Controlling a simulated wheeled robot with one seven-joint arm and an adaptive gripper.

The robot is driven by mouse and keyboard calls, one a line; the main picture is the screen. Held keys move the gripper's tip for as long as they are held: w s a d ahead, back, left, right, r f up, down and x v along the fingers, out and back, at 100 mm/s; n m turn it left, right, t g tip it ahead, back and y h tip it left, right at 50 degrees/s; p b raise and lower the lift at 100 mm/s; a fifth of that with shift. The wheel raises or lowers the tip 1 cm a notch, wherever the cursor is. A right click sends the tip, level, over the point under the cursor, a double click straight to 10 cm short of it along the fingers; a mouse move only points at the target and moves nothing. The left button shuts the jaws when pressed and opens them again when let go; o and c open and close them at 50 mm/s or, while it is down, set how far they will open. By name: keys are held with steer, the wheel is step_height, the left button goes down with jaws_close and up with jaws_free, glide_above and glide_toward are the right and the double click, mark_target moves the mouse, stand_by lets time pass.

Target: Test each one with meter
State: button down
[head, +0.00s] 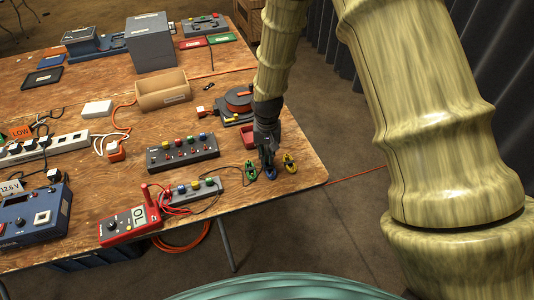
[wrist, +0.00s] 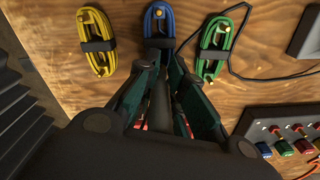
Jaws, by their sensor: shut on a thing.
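Three coiled cables lie side by side near the table's right corner: green (head: 251,171), blue (head: 270,174) and yellow (head: 290,166). In the wrist view the yellow coil (wrist: 97,42) is left, the blue coil (wrist: 159,20) is in the middle and the green coil (wrist: 219,46) is right; each has a dark strap. My gripper (head: 268,160) points down at the blue coil. Its fingers (wrist: 164,70) are closed on the near end of the blue coil, which they partly hide.
A grey block with coloured posts (head: 192,191) is beside the meter; a larger dark post box (head: 183,152) stands behind it. The table edge is close on the right.

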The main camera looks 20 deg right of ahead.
stand_by(0.3)
steer(key=c, duration=1.1)
jaws_free()
steer(key=shift+r+p, duration=2.95)
steer(key=shift+r, duration=0.8)
